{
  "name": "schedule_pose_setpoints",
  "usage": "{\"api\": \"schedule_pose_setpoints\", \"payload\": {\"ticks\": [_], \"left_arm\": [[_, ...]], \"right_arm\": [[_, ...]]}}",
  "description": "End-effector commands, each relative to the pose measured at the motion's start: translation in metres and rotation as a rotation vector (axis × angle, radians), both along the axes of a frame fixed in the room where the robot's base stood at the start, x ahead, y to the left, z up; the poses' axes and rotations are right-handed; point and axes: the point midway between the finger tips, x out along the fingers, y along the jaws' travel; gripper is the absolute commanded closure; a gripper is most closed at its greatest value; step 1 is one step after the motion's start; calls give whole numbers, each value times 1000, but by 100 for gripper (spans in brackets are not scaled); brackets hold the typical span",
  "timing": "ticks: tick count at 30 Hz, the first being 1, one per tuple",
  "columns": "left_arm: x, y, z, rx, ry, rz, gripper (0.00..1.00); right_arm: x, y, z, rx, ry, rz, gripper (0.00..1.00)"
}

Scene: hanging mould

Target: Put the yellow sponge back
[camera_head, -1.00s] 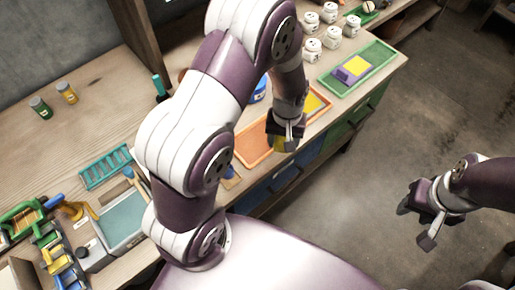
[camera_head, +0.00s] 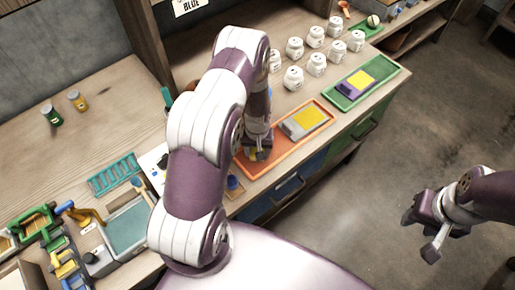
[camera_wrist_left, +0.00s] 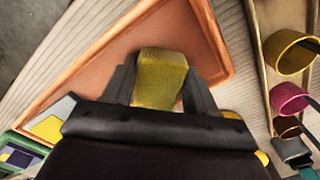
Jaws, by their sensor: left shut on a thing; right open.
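My left gripper (camera_head: 257,152) is shut on the yellow sponge (camera_wrist_left: 160,80). In the left wrist view the sponge sits between the two dark fingers (camera_wrist_left: 158,92), with the orange tray behind it. In the head view the gripper is over the left end of the orange tray (camera_head: 283,152), and the sponge is mostly hidden by the gripper. I cannot tell whether the sponge touches the tray floor. A grey block with a yellow face (camera_head: 309,117) lies at the tray's right end. My right gripper (camera_head: 430,226) is open and empty, off the bench over the floor.
A green tray (camera_head: 384,76) with a purple-and-yellow piece stands to the right. Several white jars (camera_head: 317,64) stand behind the trays. A teal rack (camera_head: 114,174) and a teal-topped box (camera_head: 128,226) are at left. In the wrist view, coloured rings (camera_wrist_left: 290,98) are at right.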

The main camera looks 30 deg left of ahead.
Motion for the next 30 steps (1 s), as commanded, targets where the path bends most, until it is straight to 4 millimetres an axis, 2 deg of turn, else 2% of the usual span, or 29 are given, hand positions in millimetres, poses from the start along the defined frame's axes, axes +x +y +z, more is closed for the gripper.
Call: {"api": "schedule_pose_setpoints", "payload": {"ticks": [7,8,10,18,22,26,30], "left_arm": [[0,0,-5,0,0,0,67],[0,0,-4,0,0,0,40],[0,0,-3,0,0,0,17],[0,0,-3,0,1,0,17],[1,0,5,0,-1,0,17],[1,0,31,1,-5,0,17],[1,0,69,1,-6,0,17]], "right_arm": [[0,0,-5,0,0,0,57],[0,0,-4,0,0,0,57],[0,0,-3,0,0,0,57],[0,0,-3,0,0,0,57],[0,0,-2,0,0,0,57],[0,0,-8,0,0,0,57],[0,0,-15,0,0,0,57]]}}
